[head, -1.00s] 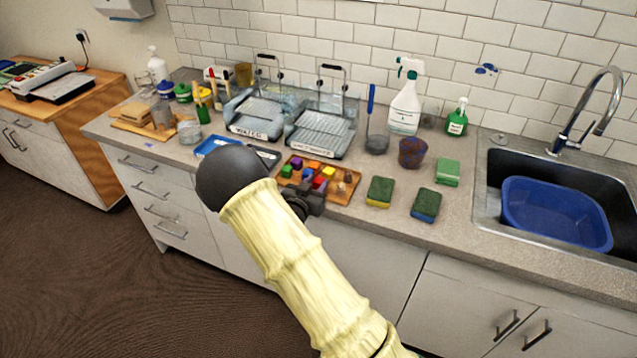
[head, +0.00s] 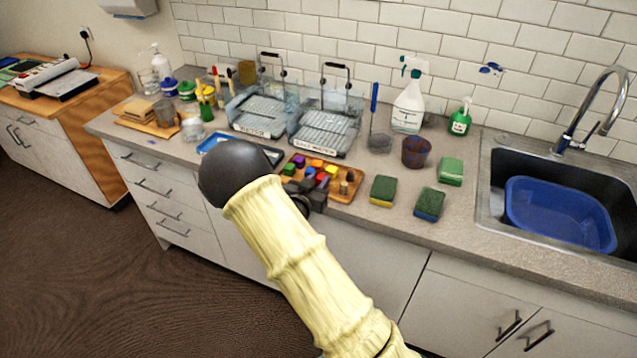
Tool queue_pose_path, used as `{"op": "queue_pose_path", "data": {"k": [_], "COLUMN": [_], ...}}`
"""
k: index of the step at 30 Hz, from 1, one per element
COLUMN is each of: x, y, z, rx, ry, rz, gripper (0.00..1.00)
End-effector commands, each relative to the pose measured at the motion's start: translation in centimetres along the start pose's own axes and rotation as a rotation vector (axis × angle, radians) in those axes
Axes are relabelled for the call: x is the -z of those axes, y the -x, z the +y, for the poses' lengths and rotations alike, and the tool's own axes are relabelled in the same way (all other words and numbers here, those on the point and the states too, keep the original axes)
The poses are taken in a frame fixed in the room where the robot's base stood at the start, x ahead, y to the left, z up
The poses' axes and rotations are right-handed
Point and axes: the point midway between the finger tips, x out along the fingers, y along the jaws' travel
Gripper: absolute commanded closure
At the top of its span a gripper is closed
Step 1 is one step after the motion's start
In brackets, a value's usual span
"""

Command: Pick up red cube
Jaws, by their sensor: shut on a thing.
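The red cube (head: 321,178) shows as a small patch of red at the tips of my gripper (head: 319,184), over the wooden tray (head: 343,197). My dark gripper is shut on it; the jaws and part of the cube are hard to make out at this size. Whether the cube touches the tray cannot be told. My pale-sleeved arm reaches in from below and hides the tray's near left part.
Purple (head: 299,161), orange (head: 317,163), yellow (head: 331,169) and green (head: 289,169) blocks crowd the tray. Two sponges (head: 383,190) (head: 429,204) lie to its right. Wire-handled racks (head: 325,134) stand behind. The sink (head: 490,170) is far right.

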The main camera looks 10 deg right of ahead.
Motion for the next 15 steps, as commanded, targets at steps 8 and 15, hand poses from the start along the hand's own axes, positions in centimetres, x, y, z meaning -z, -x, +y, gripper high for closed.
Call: {"op": "queue_pose_path", "data": {"k": [8, 15], "x": [4.4, 8.2], "y": [0.7, 1.3], "z": [0.0, 0.0], "rx": [0.001, 0.001], "ry": [-0.007, -0.004], "rz": [0.002, 0.001], "gripper": [0.95, 0.95]}}
